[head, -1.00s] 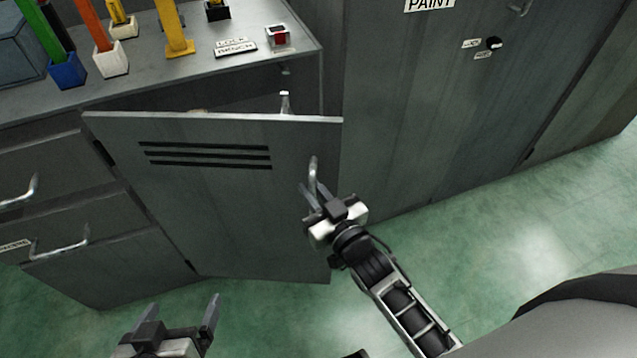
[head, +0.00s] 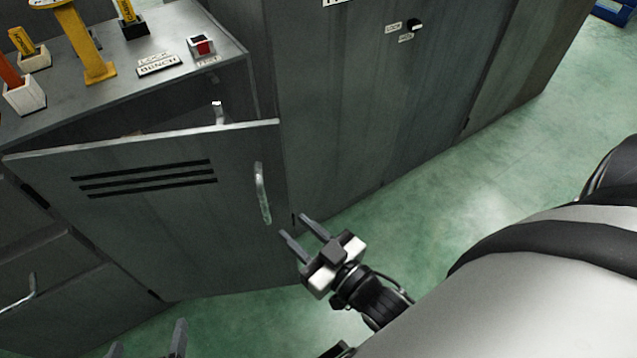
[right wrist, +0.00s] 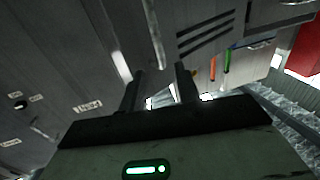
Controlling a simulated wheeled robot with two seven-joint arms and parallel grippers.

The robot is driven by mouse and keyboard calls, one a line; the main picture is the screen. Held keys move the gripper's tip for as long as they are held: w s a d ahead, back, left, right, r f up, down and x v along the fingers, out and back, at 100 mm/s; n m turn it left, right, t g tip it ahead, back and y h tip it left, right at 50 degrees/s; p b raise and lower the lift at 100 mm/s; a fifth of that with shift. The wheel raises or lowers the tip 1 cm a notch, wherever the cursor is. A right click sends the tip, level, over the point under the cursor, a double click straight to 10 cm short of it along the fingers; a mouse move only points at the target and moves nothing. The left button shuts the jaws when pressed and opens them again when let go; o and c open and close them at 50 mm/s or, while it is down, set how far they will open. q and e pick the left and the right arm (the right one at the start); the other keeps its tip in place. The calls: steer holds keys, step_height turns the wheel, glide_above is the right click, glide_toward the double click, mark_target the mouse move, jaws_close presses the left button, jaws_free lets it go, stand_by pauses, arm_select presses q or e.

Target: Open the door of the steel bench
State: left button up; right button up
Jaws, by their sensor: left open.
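The steel bench's grey door (head: 130,225) stands ajar, with its top edge swung out from the bench and a dark gap behind it. It has three slots and an upright bar handle (head: 262,193) near its free right edge. My right gripper (head: 296,227) is open and empty, below and right of the handle, apart from it. In the right wrist view its two fingers (right wrist: 160,85) are spread, with the slotted door beyond. My left gripper (head: 146,342) is open at the bottom left edge, mostly cut off, in front of the bench.
The bench top (head: 205,85) holds a LOCK BENCH label (head: 159,64), a red switch (head: 202,46) and coloured tools in blocks. A drawer handle (head: 20,294) juts out at left. A tall grey cabinet (head: 345,110) stands right of the door. Green floor (head: 480,170) is clear at right.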

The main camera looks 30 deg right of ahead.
steer(key=shift+v, duration=2.4)
